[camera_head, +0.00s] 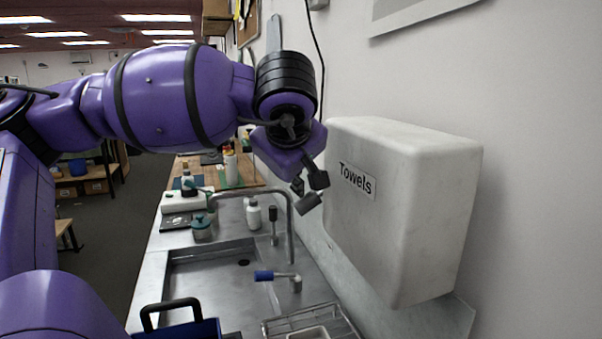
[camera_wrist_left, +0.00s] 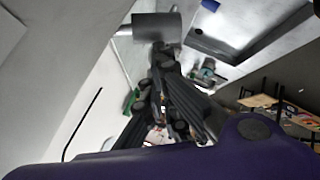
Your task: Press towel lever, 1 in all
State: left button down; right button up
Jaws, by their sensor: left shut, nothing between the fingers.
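A white box labelled "Towels" (camera_head: 405,210) is fixed to the wall at the right. A grey cylinder-shaped lever (camera_head: 308,203) sticks out from its left side; it also shows in the left wrist view (camera_wrist_left: 157,27), on a short rod. My left gripper (camera_head: 308,184) is shut and empty, pointing down, just above the lever in the head view. In the left wrist view its dark fingers (camera_wrist_left: 168,90) reach up to just below the lever. I cannot tell if they touch it. My right gripper is not in view.
Below is a steel sink (camera_head: 215,290) with a tall faucet (camera_head: 290,225) and a blue-handled tap (camera_head: 270,276). A blue basket (camera_head: 190,329) and a wire rack (camera_head: 310,322) stand at the front. Bottles, including a white one (camera_head: 254,215), stand behind the sink.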

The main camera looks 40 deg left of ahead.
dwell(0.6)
pick_arm(q)
notch_tip(320, 180, up, 6)
jog(key=shift+r+b, duration=0.15)
jog(key=shift+b, duration=0.15)
dwell(0.6)
jog(key=shift+r, duration=0.15)
jog(key=shift+r, duration=2.35)
jog(key=shift+f, duration=0.1)
